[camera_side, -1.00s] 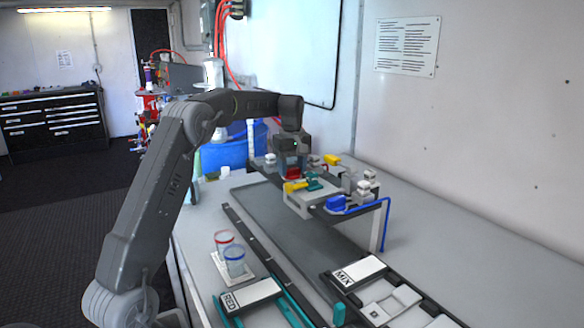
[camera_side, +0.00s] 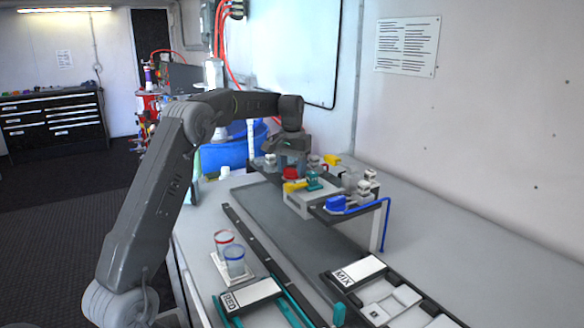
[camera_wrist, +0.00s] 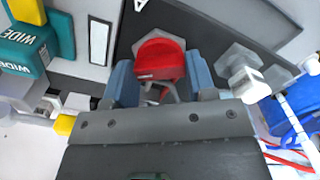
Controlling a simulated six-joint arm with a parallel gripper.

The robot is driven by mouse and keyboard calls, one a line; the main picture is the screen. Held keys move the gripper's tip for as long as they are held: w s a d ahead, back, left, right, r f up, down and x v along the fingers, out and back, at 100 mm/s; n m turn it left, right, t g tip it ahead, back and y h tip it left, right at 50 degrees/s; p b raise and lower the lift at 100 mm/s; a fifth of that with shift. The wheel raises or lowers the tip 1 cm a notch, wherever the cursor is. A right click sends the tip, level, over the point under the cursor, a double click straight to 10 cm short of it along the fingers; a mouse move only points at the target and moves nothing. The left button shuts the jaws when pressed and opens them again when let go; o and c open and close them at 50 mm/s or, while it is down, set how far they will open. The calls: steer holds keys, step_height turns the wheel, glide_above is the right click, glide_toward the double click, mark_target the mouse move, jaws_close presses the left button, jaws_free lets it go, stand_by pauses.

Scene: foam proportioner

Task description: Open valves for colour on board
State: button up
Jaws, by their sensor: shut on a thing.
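My gripper (camera_side: 290,167) is over the valve rack and shut on the red valve handle (camera_side: 290,174). In the wrist view the red handle (camera_wrist: 160,60) sits between the two blue-grey fingers (camera_wrist: 160,82). A yellow handle (camera_side: 295,187) and a blue handle (camera_side: 336,203) are on the same rack, nearer the camera. Another yellow part (camera_side: 332,159) is at its back. The board with the RED card (camera_side: 250,293) lies in front, at the lower middle of the side view.
Two clear cups, with a red rim (camera_side: 224,238) and a blue rim (camera_side: 234,262), stand on a small tray. A MIX card (camera_side: 358,272) lies to the right. Teal WIDE blocks (camera_wrist: 24,45) are left of the fingers. The bench right of the rack is clear.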

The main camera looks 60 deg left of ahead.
steer(key=m, duration=0.6)
steer(key=shift+m, duration=0.4)
stand_by(0.3)
steer(key=o, duration=0.9)
steer(key=shift+o, duration=0.2)
